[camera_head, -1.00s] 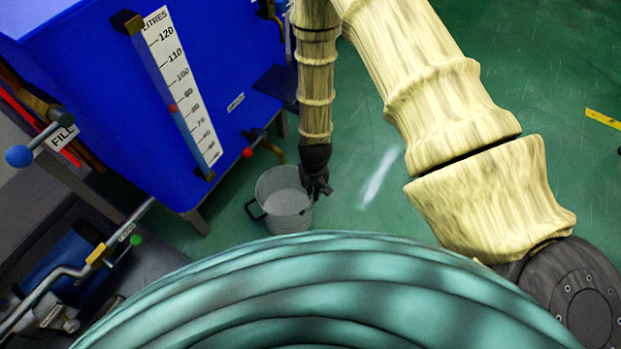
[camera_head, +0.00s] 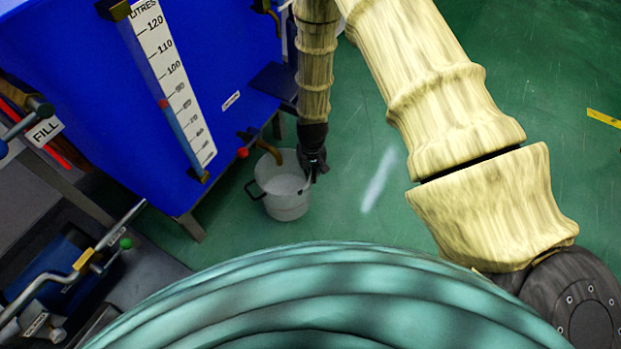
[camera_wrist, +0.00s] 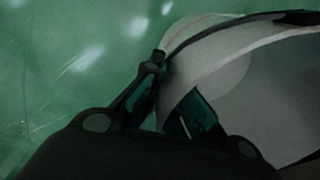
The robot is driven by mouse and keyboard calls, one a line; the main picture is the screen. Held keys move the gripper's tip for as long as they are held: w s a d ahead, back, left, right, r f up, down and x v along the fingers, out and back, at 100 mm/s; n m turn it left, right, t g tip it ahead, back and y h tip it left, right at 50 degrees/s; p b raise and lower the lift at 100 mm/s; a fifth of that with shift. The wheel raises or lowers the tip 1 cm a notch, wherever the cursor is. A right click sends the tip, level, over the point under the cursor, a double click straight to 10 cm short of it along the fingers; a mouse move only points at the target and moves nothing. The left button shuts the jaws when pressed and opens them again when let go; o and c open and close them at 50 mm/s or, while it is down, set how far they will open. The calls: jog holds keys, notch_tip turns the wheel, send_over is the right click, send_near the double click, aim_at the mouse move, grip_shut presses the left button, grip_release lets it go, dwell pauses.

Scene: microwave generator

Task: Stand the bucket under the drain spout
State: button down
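The bucket (camera_head: 286,207) is pale and upright, with a dark handle at its left side. My gripper (camera_head: 313,177) is at its right rim. In the wrist view the bucket (camera_wrist: 255,80) fills the right side, and its wall runs between the fingers of my gripper (camera_wrist: 174,92), one outside and one inside, closed on it. The drain spout (camera_head: 270,151) is a brown curved pipe low on the blue tank, with a red valve knob (camera_head: 242,153). Its end appears at the bucket's far left rim. I cannot tell whether the bucket touches the floor.
The blue tank (camera_head: 70,85) with a litre scale (camera_head: 172,75) stands at left on legs. A dark shelf (camera_head: 275,84) juts from it near my arm. Pipes and a green knob (camera_head: 126,243) are at lower left.

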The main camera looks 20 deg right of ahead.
jog(key=shift+f+b, duration=0.55)
jog(key=shift+f, duration=0.65)
jog(key=c, duration=1.6)
grip_release()
jog(key=shift+c, duration=0.2)
notch_tip(320, 180, up, 12)
jog(key=p, duration=0.6)
jog(key=s+f, duration=0.3)
jog(key=s, duration=1.2)
jog(key=s+f+n, duration=0.1)
jog(key=s+f, duration=0.2)
jog(key=s, duration=1.3)
